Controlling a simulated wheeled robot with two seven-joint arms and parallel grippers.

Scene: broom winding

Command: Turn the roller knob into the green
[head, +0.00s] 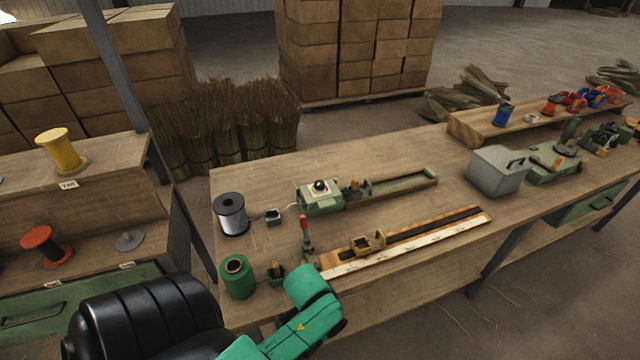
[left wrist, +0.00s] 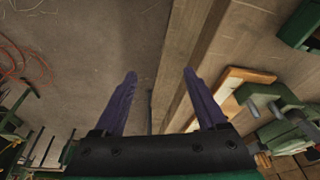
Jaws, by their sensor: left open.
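The roller knob (head: 320,186) looks like a small dark round knob on a pale plate, on top of a green device (head: 309,200) on the bench. A green-edged channel (head: 405,183) runs right from it. Any green mark around the knob is too small to make out. My left gripper (left wrist: 160,73) shows in the left wrist view with two purple fingers apart and nothing between them, near the bench edge with floor beyond. In the head view my green left arm is at the bench's front edge, and its fingers are hidden. My right gripper is in neither view.
A red-handled lever (head: 304,228) and a wooden rule board (head: 400,240) lie between the front edge and the device. A wire spool (head: 232,214), a green spool (head: 237,276) and a grey box (head: 496,170) stand on the bench (head: 262,176).

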